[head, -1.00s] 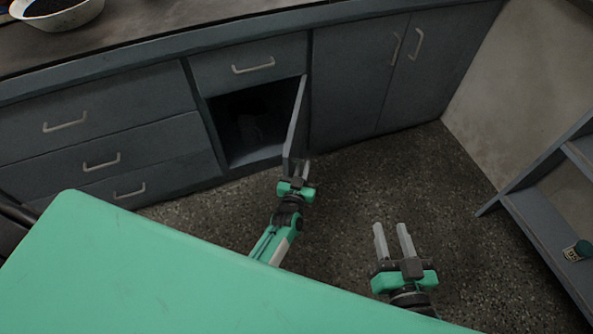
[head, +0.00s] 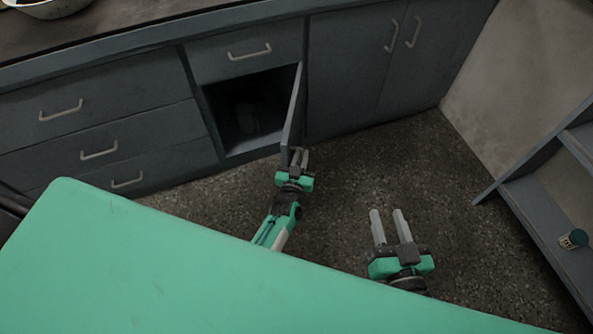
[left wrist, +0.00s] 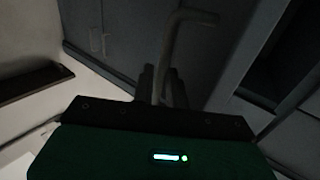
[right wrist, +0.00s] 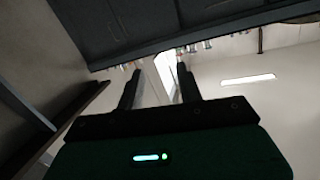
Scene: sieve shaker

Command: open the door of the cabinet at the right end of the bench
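The cabinet door (head: 294,108) stands swung out from the grey bench, seen nearly edge-on in the head view. The dark open compartment (head: 240,115) shows to its left, below a drawer. My left gripper (head: 301,156) is at the door's outer lower edge, on its right side. In the left wrist view the bar handle (left wrist: 183,20) runs down between the two close-set fingers (left wrist: 162,88), which appear shut on it. The grip itself is dark and partly hidden by the gripper body. My right gripper (head: 388,226) is open and empty above the floor.
Drawers (head: 95,128) lie left of the compartment, and a closed double-door cupboard (head: 360,75) lies right of it. A shelf unit (head: 545,225) with a small green-topped jar (head: 573,239) stands at the right. The speckled floor (head: 370,170) between is clear.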

